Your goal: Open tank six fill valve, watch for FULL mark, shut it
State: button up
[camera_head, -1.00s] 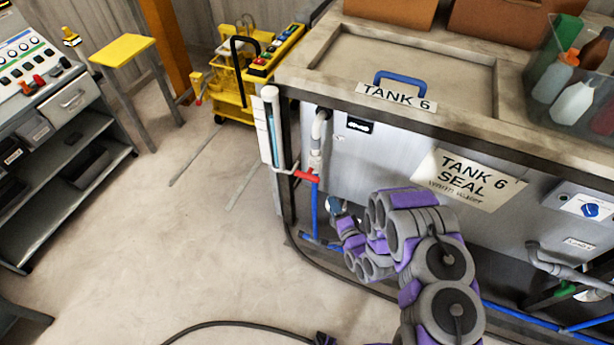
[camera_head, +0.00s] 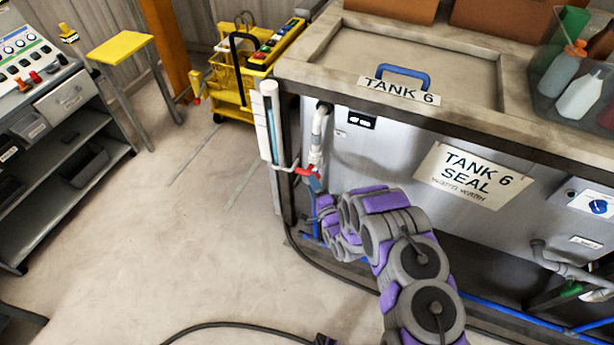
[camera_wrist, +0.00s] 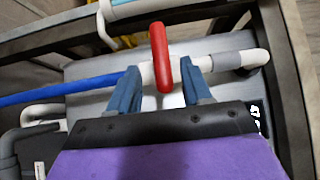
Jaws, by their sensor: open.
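The tank six fill valve has a red lever handle (camera_head: 305,171) on the pipe at the tank's left corner. In the wrist view the red handle (camera_wrist: 160,57) lies crosswise to the pipe, between the blue fingers of my gripper (camera_wrist: 162,78). The fingers are open, with gaps beside the handle. In the head view my gripper (camera_head: 315,187) is just below the valve, partly hidden by my arm. A sight gauge (camera_head: 270,122) with a blue column stands left of the pipe; its FULL mark cannot be read. The tank's lid bears a TANK 6 label (camera_head: 398,90).
A TANK 6 SEAL sign (camera_head: 474,176) is on the tank front. A yellow cart (camera_head: 232,92) stands behind, left of the tank. A hose (camera_head: 330,274) lies along the floor by the tank. The floor at left centre is clear.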

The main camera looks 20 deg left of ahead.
aim_at(307, 174)
jog(key=shift+b+x, duration=0.7)
jog(key=shift+x, duration=2.3)
jog(key=shift+f, duration=0.1)
jog(key=shift+c, duration=0.4)
grip_shut()
